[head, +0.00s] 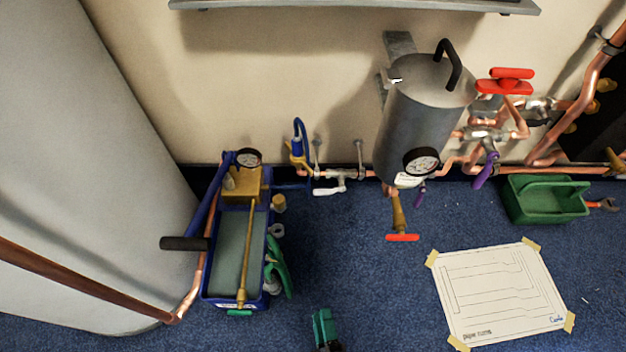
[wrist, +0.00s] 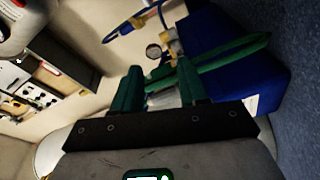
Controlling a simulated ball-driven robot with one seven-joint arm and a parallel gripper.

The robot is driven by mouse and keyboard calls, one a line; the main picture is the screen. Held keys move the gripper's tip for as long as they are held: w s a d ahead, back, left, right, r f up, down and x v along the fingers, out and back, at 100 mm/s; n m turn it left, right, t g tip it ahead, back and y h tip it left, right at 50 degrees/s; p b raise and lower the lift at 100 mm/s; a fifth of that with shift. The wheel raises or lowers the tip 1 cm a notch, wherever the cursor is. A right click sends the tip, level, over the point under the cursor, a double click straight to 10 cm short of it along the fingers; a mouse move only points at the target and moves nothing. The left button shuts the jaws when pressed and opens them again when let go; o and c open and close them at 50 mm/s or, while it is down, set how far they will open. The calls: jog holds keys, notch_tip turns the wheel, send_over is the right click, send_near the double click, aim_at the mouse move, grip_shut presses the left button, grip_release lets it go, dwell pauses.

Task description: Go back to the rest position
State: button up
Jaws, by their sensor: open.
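My gripper (head: 323,318) shows at the bottom edge of the head view, low centre, with only its green fingers and a dark part in sight. In the wrist view my gripper (wrist: 160,75) has its two green fingers apart with nothing held between them. Beyond the fingers is the blue test pump (wrist: 215,45). In the head view the pump (head: 212,285), with its gauge and brass rod, stands on the floor to the left of my gripper, apart from it. A green-handled tool (head: 276,265) rests at the pump's right side, and green handles (wrist: 235,52) show behind my fingers.
A grey tank (head: 425,115) with a gauge hangs on the wall among copper pipes. A green tray (head: 545,200) sits at right, and a taped paper sheet (head: 500,290) lies on the blue carpet. A large white cylinder (head: 85,160) fills the left. Carpet between pump and sheet is mostly clear.

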jog(key=w+a+r+m+g+y, duration=0.2)
jog(key=w+a+r+g+y, duration=0.15)
jog(key=w, duration=0.25)
jog(key=w+d+r+m+g+p, duration=0.1)
jog(key=d+r+m+g, duration=0.2)
jog(key=d+g, duration=0.2)
jog(key=s+d+r+m+g+h+p, duration=0.1)
jog(key=s+d+r+m+g+h, duration=0.15)
jog(key=s+d+r+m, duration=0.4)
jog(key=s+d+r+m+g+h+p, duration=0.1)
jog(key=s+d+r+m+g+h, duration=0.2)
jog(key=d, duration=0.6)
jog(key=s+d+r+m+g+h, duration=0.2)
jog(key=s+d+r+m+g, duration=0.1)
jog(key=s+d, duration=0.4)
notch_tip(320, 180, up, 37)
jog(key=w+p, duration=0.1)
jog(key=p, duration=3.6)
jog(key=shift+w+d+n, duration=0.3)
jog(key=shift+d+n, duration=0.05)
jog(key=shift+d, duration=0.1)
